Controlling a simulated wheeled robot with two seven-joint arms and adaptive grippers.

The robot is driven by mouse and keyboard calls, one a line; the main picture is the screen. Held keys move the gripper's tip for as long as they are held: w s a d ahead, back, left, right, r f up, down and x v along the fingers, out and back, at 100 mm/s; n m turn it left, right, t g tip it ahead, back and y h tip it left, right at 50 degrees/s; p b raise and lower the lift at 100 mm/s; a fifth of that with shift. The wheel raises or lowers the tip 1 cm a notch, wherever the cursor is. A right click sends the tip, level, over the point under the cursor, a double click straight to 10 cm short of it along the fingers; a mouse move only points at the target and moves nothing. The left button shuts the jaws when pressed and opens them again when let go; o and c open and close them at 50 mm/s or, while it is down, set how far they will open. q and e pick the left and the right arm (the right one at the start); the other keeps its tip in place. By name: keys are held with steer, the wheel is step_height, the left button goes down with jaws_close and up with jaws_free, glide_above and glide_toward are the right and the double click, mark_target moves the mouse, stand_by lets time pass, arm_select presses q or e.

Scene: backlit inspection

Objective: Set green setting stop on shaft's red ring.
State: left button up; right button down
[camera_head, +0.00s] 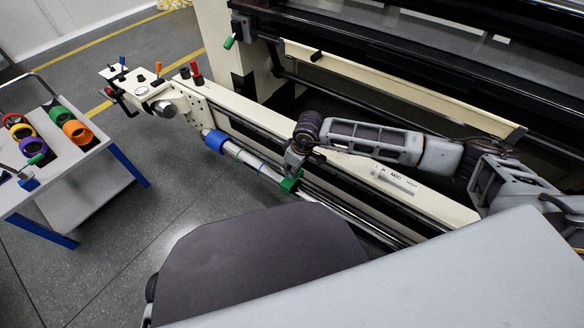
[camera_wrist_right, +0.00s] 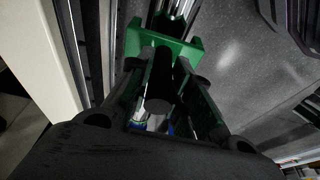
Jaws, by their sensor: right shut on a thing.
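The green setting stop (camera_head: 289,183) is at the silver shaft (camera_head: 320,196), near its middle; it also shows in the wrist view (camera_wrist_right: 160,43). My right gripper (camera_head: 293,168) is shut on the stop from above. In the wrist view the shaft (camera_wrist_right: 178,14) runs beyond the stop. I cannot tell whether the stop rests on the shaft or is just over it. A blue band (camera_head: 263,168) shows on the shaft to the left of the stop, and a blue collar (camera_head: 215,140) at its left end. I see no red ring. My left gripper is out of view.
A cream rail (camera_head: 425,197) with a label runs behind the shaft, under my right arm. At left, a white cart (camera_head: 70,160) holds several coloured rings. An end bracket (camera_head: 155,92) carries small coloured knobs. Grey floor (camera_head: 150,195) lies open between cart and machine.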

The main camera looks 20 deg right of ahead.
steer(key=shift+f+b, duration=0.8)
steer(key=shift+f, duration=0.15)
stand_by(0.4)
steer(key=c, duration=1.2)
jaws_free()
steer(key=shift+r, duration=0.15)
steer(key=v, duration=1.1)
steer(key=shift+s+r, duration=0.15)
steer(key=shift+r, duration=0.15)
steer(key=shift+r, duration=0.1)
step_height(320, 180, up, 9)
steer(key=p, duration=0.9)
steer(key=shift+r+p, duration=0.45)
steer(key=shift+p, duration=0.1)
